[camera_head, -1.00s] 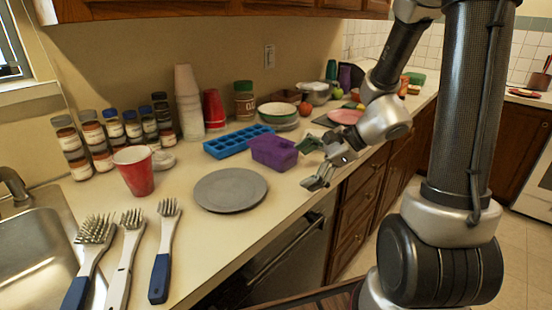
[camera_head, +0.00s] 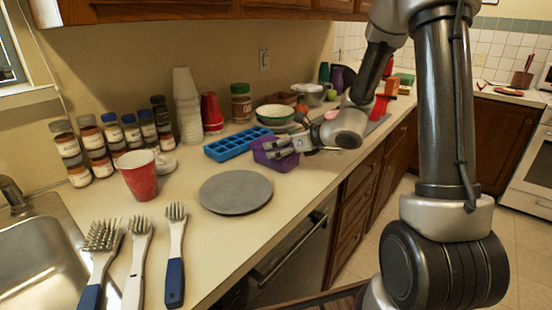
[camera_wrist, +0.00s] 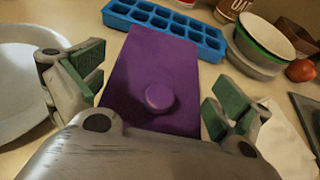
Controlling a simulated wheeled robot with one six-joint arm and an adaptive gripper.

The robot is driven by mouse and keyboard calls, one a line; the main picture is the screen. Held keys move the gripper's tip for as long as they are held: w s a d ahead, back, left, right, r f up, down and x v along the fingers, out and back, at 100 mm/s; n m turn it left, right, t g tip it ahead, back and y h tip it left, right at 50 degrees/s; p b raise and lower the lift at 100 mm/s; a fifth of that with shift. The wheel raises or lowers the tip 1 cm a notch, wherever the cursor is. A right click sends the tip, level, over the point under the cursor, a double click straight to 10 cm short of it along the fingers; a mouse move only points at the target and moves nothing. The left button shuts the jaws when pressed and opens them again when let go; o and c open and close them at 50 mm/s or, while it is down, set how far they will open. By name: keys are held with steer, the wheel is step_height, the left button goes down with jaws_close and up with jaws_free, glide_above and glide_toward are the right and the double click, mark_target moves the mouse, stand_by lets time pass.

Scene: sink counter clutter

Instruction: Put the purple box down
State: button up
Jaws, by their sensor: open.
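The purple box (camera_head: 264,156) stands on the counter behind the grey plate and beside the blue ice tray. In the wrist view the purple box (camera_wrist: 153,70) lies between the two fingers, with a round knob-like shape on its near face. My gripper (camera_head: 280,149) is open at the box, and its fingers cover part of the box in the head view. In the wrist view my gripper (camera_wrist: 160,92) has green pads on either side of the box, with gaps showing.
The blue ice tray (camera_head: 238,143) is just left of the box. The grey plate (camera_head: 236,192) lies in front. Stacked bowls (camera_head: 276,115) stand behind. A red cup (camera_head: 138,177) and brushes (camera_head: 174,255) are farther left. The counter's front edge is close.

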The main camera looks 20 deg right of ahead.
steer(key=shift+w+a+f, duration=0.2)
steer(key=shift+w+a, duration=0.1)
steer(key=shift+w, duration=0.05)
steer(key=shift+c, duration=0.4)
steer(key=c, duration=1.1)
steer(key=shift+r, duration=0.15)
